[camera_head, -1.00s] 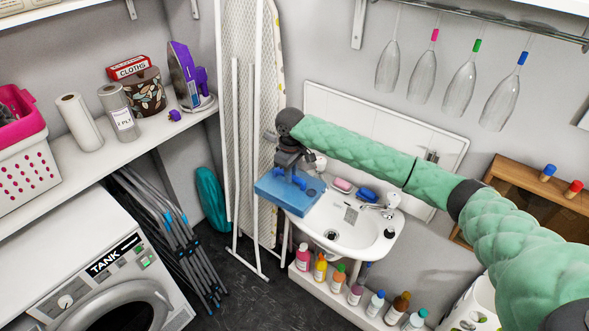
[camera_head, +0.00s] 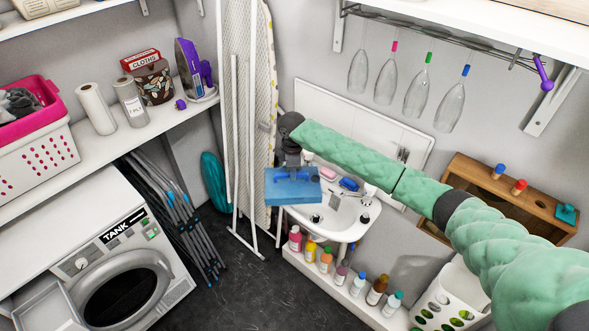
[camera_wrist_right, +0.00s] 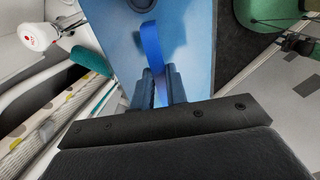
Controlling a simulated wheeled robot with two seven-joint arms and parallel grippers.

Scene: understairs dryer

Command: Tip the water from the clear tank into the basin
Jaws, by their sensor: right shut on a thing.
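The clear tank (camera_head: 293,190) looks like a flat translucent blue box. My right gripper (camera_head: 291,164) is shut on its blue handle (camera_wrist_right: 152,48) and holds it in the air. In the right wrist view the tank (camera_wrist_right: 187,35) fills the upper middle, beyond the fingers (camera_wrist_right: 160,86). The white basin (camera_head: 347,231) is on the wall, just right of the tank in the head view. The tank overlaps the basin's left edge in the picture. I cannot make out the water level or any pouring. My left gripper is not in view.
A white ironing board (camera_head: 249,120) stands close left of the tank. Several bottles (camera_head: 326,260) line a low ledge under the basin. The dryer (camera_head: 105,260) is at the left. Dark floor (camera_head: 240,295) is clear between.

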